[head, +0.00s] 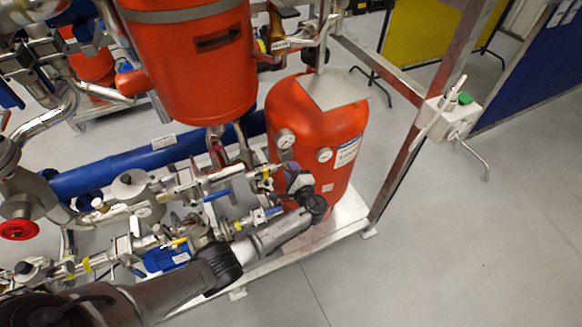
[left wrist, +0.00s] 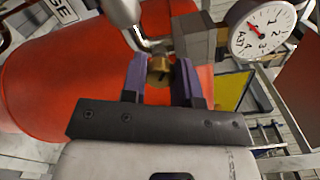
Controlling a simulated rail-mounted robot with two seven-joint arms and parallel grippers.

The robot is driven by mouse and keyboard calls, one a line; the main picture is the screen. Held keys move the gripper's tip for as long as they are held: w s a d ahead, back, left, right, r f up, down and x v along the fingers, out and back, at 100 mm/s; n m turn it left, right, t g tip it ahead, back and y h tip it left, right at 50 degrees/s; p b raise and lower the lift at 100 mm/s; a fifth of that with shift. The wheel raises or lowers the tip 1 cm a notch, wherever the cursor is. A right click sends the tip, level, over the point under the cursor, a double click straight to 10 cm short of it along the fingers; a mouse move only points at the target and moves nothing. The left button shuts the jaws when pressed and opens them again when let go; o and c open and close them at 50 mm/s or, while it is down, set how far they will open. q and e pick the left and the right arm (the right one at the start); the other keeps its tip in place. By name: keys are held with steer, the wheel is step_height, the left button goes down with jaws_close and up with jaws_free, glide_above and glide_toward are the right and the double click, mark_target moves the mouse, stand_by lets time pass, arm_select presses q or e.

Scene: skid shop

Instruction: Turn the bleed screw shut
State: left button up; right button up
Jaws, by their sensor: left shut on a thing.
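The bleed screw (left wrist: 160,68) is a small brass part below a grey fitting, seen in the left wrist view. My left gripper (left wrist: 161,78) has its two purple fingers on either side of it and is shut on it. In the head view my left gripper (head: 295,178) is at the front of the lower red vessel (head: 330,115), and the screw is hidden there. A pressure gauge (left wrist: 262,30) with a red needle sits to the right of the fingers in the left wrist view. My right gripper is not in view.
Pipes and a blue-handled valve (head: 217,194) crowd the left. A metal frame post (head: 410,140) stands to the right. The grey floor (head: 480,250) beyond is clear.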

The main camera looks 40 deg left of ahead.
arm_select(q)
steer(key=m+p, duration=0.3)
steer(key=m, duration=0.4)
steer(key=shift+r, duration=0.1)
steer(key=m+p, duration=0.1)
steer(key=m, duration=0.2)
steer(key=shift+m+p, duration=0.4)
steer(key=shift+m, duration=0.4)
steer(key=o, duration=0.9)
steer(key=p+v, duration=0.1)
steer(key=v, duration=1.3)
steer(key=shift+p, duration=0.35)
